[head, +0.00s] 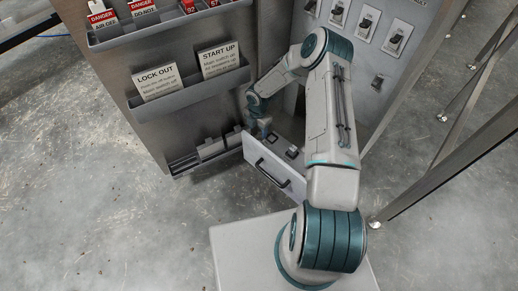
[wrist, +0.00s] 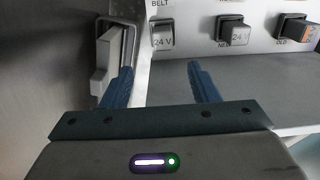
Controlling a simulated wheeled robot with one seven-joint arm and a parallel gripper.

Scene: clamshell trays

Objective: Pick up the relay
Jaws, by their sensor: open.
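Several relays show in the wrist view. A grey block marked 24 V (wrist: 162,38) sits under the label BELT, just beyond my fingertips. A dark-framed grey relay marked 24 V (wrist: 231,34) sits above the label NEW. A dark relay with an orange-brown face (wrist: 297,29) sits by the label OLD at the right edge. My gripper (wrist: 160,76) is open, its two teal fingers apart with nothing between them. In the head view my gripper (head: 264,134) is small and partly hidden, over the left part of the open drawer (head: 273,168).
The cabinet (head: 215,123) holds card racks with a LOCK OUT sign (head: 160,82) and a START UP sign (head: 219,58). A slot with pale blocks (wrist: 107,52) is close to my left finger. Switches (head: 396,38) line the right panel. A metal frame stands at right.

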